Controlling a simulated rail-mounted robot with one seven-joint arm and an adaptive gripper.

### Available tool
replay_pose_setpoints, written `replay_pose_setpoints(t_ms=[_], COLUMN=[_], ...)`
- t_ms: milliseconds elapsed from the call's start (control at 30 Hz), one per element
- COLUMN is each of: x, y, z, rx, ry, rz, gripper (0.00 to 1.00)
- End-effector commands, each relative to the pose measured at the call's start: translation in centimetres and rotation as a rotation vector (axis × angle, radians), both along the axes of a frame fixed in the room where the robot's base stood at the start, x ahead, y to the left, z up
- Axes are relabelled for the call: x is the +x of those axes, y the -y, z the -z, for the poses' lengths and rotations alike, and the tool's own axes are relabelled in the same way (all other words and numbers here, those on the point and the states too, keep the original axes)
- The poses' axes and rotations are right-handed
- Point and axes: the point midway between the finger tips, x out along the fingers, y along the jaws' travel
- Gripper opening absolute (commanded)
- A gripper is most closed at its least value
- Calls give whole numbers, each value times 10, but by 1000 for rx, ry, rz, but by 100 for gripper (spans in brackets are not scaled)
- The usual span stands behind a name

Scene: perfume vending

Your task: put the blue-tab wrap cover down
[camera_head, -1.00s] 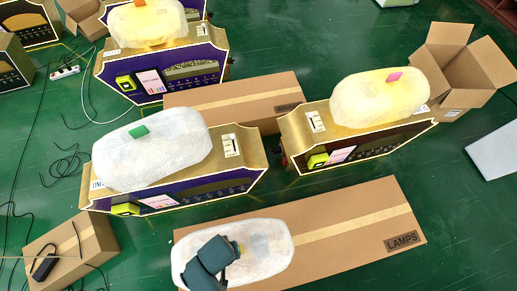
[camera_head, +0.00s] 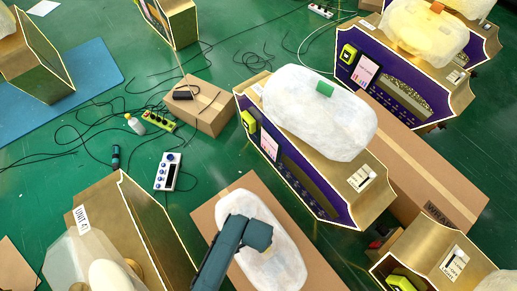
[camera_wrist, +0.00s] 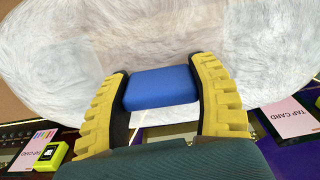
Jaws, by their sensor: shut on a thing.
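The blue-tab wrap cover is a whitish, long rounded film shell, low in the head view (camera_head: 285,262). It overlaps a flat cardboard carton (camera_head: 215,208); whether it touches the carton or hangs above it, I cannot tell. My gripper (camera_head: 262,240) is over the middle of the cover and hides its tab in the head view. In the wrist view the blue tab (camera_wrist: 161,88) sits between the two yellow ribbed fingers of my gripper (camera_wrist: 163,95), shut on it. The white film (camera_wrist: 270,45) spreads beyond them.
A purple-and-gold vending unit with a green-tab cover (camera_head: 318,110) stands right of my gripper. A gold unit (camera_head: 150,235) stands at bottom left, with pale rounded shapes before it.

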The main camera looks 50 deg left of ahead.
Motion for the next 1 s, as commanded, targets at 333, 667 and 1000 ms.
replay_pose_setpoints(t_ms=[333, 667, 1000], x=[0, 0, 0], y=[0, 0, 0], z=[13, 15, -14], rx=[0, 0, 1], ry=[0, -1, 1], rz=[0, 0, 0], gripper=[21, 89, 89])
